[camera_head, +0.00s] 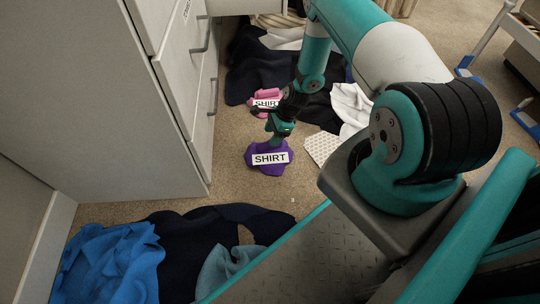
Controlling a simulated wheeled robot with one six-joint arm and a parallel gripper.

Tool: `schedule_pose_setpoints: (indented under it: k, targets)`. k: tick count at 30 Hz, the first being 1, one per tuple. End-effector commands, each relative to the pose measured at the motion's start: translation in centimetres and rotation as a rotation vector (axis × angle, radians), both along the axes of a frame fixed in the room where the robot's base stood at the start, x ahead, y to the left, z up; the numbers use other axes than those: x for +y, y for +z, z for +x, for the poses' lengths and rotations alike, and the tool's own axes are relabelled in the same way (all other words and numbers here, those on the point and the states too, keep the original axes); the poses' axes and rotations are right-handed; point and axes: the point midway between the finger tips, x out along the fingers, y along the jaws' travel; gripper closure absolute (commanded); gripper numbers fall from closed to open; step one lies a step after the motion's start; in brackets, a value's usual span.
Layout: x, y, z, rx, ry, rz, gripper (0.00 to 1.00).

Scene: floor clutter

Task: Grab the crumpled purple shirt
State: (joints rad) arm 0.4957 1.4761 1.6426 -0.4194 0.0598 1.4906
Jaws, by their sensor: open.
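The crumpled purple shirt (253,152) lies on the carpet beside the grey drawer cabinet, with a white label reading SHIRT across it. My gripper (277,140) points down at the shirt's upper part, and its tips overlap the purple cloth in the picture. The jaws are small and partly dark here. I cannot tell whether they touch the cloth or have it between them.
A pink shirt (262,95) with a SHIRT label lies just behind. Dark clothes (250,70) and a white cloth (350,105) lie farther back. The drawer cabinet (170,90) stands close at left. Blue clothing (110,265) lies in front. Bare carpet surrounds the purple shirt's front.

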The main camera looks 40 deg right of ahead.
Motion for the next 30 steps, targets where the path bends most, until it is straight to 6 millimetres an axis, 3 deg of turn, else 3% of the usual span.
schedule_pose_setpoints:
  k: [9,17,24,30]
  targets:
    - [2.3,-4.2,0.3,0.000,0.001,0.000,0.44]
    - [2.5,-4.1,0.4,0.001,0.000,0.000,0.44]
    - [2.5,-4.1,0.4,0.001,0.000,0.000,0.96]
    - [2.5,-4.1,0.4,0.001,-0.001,0.001,0.99]
